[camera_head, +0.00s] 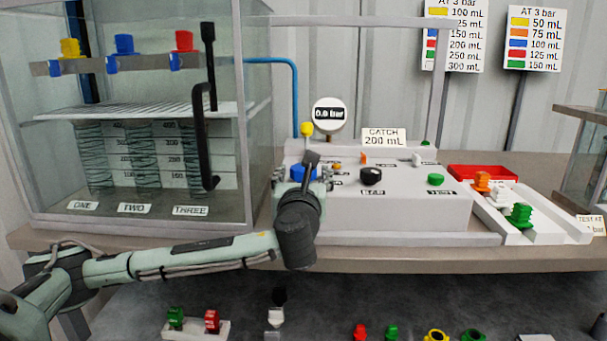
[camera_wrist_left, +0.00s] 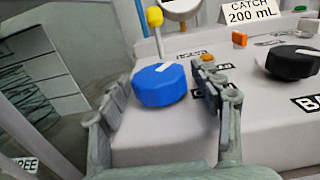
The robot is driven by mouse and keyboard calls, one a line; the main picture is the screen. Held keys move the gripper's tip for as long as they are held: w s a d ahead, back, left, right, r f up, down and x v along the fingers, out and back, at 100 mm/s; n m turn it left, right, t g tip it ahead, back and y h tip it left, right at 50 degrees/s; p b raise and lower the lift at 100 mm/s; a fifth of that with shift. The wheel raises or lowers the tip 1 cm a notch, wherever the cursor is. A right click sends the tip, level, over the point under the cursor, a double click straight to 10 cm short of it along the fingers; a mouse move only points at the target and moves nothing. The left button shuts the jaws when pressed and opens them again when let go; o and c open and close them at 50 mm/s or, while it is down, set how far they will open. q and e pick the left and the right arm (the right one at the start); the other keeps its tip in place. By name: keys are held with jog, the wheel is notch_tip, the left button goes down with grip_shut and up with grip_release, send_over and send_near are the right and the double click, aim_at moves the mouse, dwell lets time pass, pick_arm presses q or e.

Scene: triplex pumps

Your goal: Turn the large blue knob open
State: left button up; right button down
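The large blue knob (camera_head: 304,172) sits at the left end of the sloped white pump panel (camera_head: 400,212). In the left wrist view the blue knob (camera_wrist_left: 160,86) shows its top, with a white pointer mark toward the upper right. My left gripper (camera_head: 310,181) is over the front of the knob and hides part of it in the head view. In the wrist view its two fingers are spread, one on each side of the knob. The left finger stands apart from it; the right one is close, and contact cannot be told. My right gripper is not in view.
A black knob (camera_head: 371,176) and a green knob (camera_head: 435,180) are farther right on the panel. A yellow-topped post (camera_head: 306,130) and a gauge (camera_head: 329,114) reading 0.0 bar stand behind the blue knob. A glass cabinet (camera_head: 150,220) is close on the left.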

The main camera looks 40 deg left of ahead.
pick_arm(q)
jog(key=c, duration=1)
jog(key=shift+c, duration=0.3)
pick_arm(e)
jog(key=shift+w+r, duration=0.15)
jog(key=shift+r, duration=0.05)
pick_arm(q)
jog(key=shift+a+m+t+h+p, duration=0.15)
jog(key=shift+m+t+h+p, duration=0.2)
jog(key=shift+m+t+h, duration=0.55)
jog(key=shift+m+h, duration=0.4)
jog(key=shift+h, duration=0.6)
jog(key=shift+m+t+h+b, duration=0.4)
jog(key=shift+m+h, duration=0.6)
jog(key=shift+h, duration=0.5)
jog(key=shift+d, duration=0.2)
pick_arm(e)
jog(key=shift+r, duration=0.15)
pick_arm(q)
jog(key=o, duration=1.2)
